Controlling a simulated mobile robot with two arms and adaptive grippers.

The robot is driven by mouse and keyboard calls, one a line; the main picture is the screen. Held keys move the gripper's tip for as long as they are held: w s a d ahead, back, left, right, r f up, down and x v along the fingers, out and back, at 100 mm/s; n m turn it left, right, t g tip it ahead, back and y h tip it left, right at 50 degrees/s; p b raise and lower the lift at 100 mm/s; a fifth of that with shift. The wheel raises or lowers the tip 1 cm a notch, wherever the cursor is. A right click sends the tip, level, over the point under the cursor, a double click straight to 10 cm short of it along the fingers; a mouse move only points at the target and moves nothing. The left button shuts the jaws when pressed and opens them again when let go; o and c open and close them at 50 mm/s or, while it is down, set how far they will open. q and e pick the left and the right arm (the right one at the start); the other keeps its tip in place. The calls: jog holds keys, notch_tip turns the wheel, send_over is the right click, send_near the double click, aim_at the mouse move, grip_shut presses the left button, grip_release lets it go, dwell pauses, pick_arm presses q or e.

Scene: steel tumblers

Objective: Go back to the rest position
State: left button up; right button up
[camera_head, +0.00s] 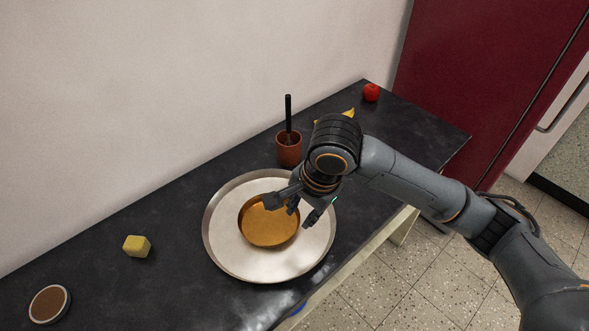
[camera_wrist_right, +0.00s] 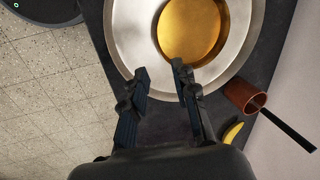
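My right gripper (camera_head: 290,211) hangs over the right part of a round steel tray (camera_head: 222,245), at the edge of a gold-coloured bowl (camera_head: 268,228). Its fingers are apart with nothing between them. In the right wrist view the open right gripper (camera_wrist_right: 160,72) points toward the gold bowl (camera_wrist_right: 193,32) and the tray rim (camera_wrist_right: 119,35). The bowl looks empty and sits on the tray. My left gripper is not in view.
On the dark counter (camera_head: 180,220) are a brown cup (camera_head: 289,153) with a black-handled tool (camera_head: 288,115), a yellow fruit (camera_head: 349,113) partly hidden by my arm, a red apple (camera_head: 371,92), a yellow cube (camera_head: 137,246) and a brown-topped round dish (camera_head: 50,304). Open floor (camera_head: 385,280) lies in front.

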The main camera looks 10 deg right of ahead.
jog(key=s+f+n+y, duration=0.1)
jog(key=f+n, duration=0.1)
jog(key=s+a+f+n, duration=0.1)
jog(key=s+f+n, duration=0.1)
jog(key=s+a+f+n+t+y, duration=0.1)
jog(key=s+f+n, duration=0.1)
jog(key=shift+s+a+y, duration=0.2)
jog(key=shift+y, duration=0.1)
jog(key=s+d+f+n, duration=0.1)
jog(key=d, duration=0.1)
jog(key=s+d+f, duration=0.2)
jog(key=s+d+f+n+t+h, duration=0.1)
jog(key=d, duration=0.1)
jog(key=shift+s+f+n, duration=0.2)
jog(key=shift+f+n, duration=0.05)
jog(key=shift+n, duration=0.05)
jog(key=s+d+f+n+h, duration=0.3)
jog(key=s+d+f, duration=0.2)
jog(key=s+d, duration=0.4)
notch_tip(320, 180, down, 27)
jog(key=s+d+g, duration=0.1)
jog(key=s+g, duration=0.1)
jog(key=s+d+f+g, duration=0.1)
jog(key=s+d+f, duration=0.2)
jog(key=s+f, duration=1.1)
jog(key=shift+s+f+h, duration=0.2)
jog(key=shift+s+h, duration=0.1)
jog(key=shift+s, duration=0.45)
